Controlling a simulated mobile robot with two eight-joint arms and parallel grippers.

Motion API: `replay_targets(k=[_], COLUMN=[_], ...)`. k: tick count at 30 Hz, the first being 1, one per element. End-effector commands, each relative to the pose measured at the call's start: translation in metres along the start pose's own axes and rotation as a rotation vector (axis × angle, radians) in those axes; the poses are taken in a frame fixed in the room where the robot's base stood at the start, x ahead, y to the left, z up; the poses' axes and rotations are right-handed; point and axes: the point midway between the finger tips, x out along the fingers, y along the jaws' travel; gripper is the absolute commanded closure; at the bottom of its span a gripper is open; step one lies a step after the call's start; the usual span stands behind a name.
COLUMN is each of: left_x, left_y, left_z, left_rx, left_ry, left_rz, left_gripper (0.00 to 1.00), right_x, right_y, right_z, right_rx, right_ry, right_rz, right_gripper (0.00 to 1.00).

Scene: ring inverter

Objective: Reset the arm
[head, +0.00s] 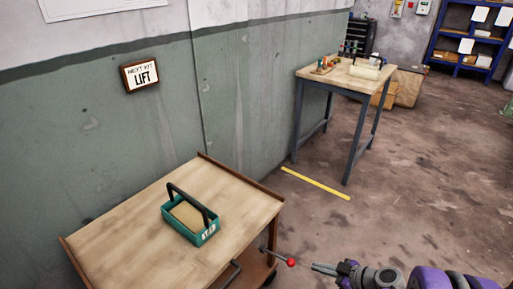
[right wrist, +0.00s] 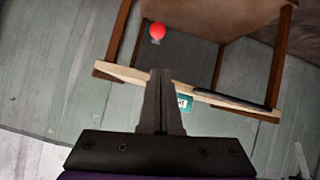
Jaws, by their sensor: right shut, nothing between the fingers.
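My right gripper (head: 324,268) is at the lower right of the head view, with my purple and grey arm behind it. Its fingers are together and empty, a short gap to the right of a red ball knob (head: 291,263). The knob sits on the end of a thin rod at the side of the wooden cart (head: 120,243). In the right wrist view the closed fingers (right wrist: 160,85) point up towards the cart, and the red knob (right wrist: 157,30) shows just beyond them. My left gripper is not in view.
A teal tote (head: 178,226) with a black handle stands on the cart top. A sign (head: 140,75) reading "NEXT KIT LIFT" hangs on the wall. A workbench (head: 343,82) stands at the back, beyond a yellow floor line (head: 315,183). The floor on the right is open.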

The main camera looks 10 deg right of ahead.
Motion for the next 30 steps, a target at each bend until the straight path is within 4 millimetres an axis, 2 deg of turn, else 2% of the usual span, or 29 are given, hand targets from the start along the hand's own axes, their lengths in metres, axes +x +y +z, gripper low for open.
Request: replay_targets(k=[5,11,15,21,30], left_x=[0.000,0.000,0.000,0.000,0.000], left_y=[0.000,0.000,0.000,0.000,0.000], left_z=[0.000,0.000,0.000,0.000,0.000], left_rx=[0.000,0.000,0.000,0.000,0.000], left_ry=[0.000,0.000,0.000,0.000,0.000], left_rz=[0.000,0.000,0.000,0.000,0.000], left_gripper=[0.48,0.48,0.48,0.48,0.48], right_x=[0.003,0.000,-0.015,-0.047,-0.085], right_y=[-0.016,-0.071,-0.112,-0.159,-0.193], right_z=[-0.013,-0.045,-0.060,-0.070,-0.069], right_rx=[0.061,0.261,0.392,0.535,0.644], right_ry=[-0.054,-0.256,-0.404,-0.556,-0.615], right_rz=[-0.031,-0.071,-0.037,0.087,0.277], right_gripper=[1.00,1.00,1.00,1.00,1.00])
